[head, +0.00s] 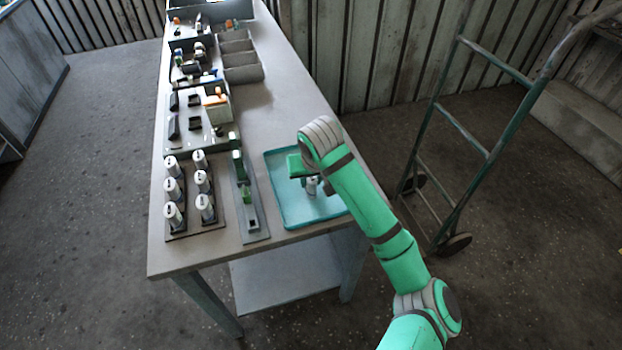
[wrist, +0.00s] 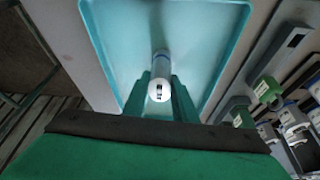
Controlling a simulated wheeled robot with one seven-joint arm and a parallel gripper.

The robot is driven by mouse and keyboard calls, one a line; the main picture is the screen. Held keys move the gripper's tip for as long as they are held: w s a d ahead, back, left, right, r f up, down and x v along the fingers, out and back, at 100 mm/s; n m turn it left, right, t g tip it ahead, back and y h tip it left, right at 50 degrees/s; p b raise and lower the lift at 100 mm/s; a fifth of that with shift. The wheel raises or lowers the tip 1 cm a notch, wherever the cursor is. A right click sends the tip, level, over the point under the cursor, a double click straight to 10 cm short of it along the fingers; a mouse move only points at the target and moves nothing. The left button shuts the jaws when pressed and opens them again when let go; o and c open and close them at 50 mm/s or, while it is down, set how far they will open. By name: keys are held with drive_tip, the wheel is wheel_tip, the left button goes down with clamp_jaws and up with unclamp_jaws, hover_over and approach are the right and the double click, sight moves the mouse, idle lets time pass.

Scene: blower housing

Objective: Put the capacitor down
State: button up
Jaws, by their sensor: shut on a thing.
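The capacitor (head: 311,186) is a small white and grey cylinder, seen over the blue tray (head: 328,212) near the front right of the table. My gripper (head: 306,184) is shut on it. In the wrist view the capacitor (wrist: 160,88) sits between the two green fingers of my gripper (wrist: 160,98), its white end with dark marks facing the camera and its body running down toward the tray floor (wrist: 205,45). I cannot tell whether its lower end touches the tray. My arm hides part of the tray's right side in the head view.
A dark rack (head: 200,229) with several upright white cylinders stands at the front left. A narrow grey fixture (head: 252,213) with green parts lies between rack and tray. Bins (head: 242,66) and small parts fill the table's far left. A hand truck (head: 470,150) stands right of the table.

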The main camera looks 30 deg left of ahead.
drive_tip(key=shift+f, duration=0.15)
drive_tip(key=o, duration=0.9)
drive_tip(key=shift+c, duration=0.2)
drive_tip(key=shift+r, duration=0.3)
drive_tip(key=v, duration=1.2)
drive_tip(key=shift+d+f, duration=0.1)
drive_tip(key=shift+f, duration=0.05)
